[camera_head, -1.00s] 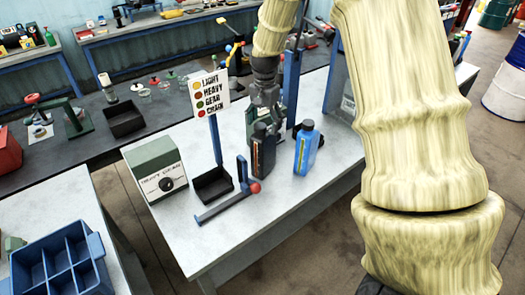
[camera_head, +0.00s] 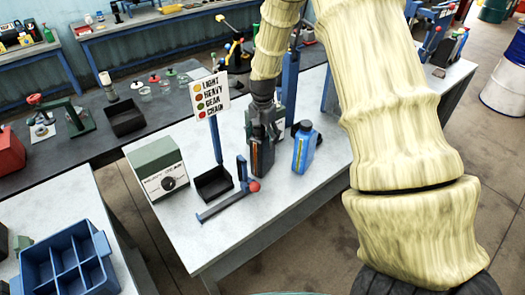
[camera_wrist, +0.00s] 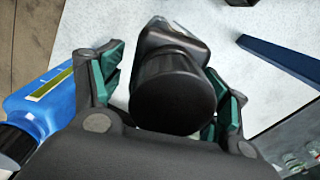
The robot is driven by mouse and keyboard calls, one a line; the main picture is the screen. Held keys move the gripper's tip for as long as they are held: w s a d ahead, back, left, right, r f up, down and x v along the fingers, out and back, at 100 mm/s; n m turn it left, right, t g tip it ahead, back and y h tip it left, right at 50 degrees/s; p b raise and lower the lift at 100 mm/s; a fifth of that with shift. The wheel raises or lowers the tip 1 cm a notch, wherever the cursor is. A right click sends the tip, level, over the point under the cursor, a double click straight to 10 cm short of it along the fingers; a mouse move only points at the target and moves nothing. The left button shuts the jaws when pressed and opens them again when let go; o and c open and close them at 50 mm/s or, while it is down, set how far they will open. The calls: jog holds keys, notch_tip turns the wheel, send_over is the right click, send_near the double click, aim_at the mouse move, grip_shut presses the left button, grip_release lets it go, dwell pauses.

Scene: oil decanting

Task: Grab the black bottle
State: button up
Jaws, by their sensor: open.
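The black bottle (camera_head: 262,158) stands upright on the white table, with an orange and yellow strip down its side. My gripper (camera_head: 262,125) is right above it, pointing down. In the wrist view the bottle's round black cap (camera_wrist: 172,92) lies between the two green-padded fingers of my gripper (camera_wrist: 168,85). The fingers are apart, one on each side of the bottle's top. I cannot tell whether either finger touches it.
A blue bottle (camera_head: 304,148) stands close to the right of the black one. A sign (camera_head: 209,97) on a blue post, a black tray (camera_head: 213,183), a lever with a red knob (camera_head: 254,187) and a green-grey box (camera_head: 160,170) stand to the left.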

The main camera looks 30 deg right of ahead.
jog(key=shift+c, duration=0.4)
grip_shut()
jog(key=shift+r, duration=0.1)
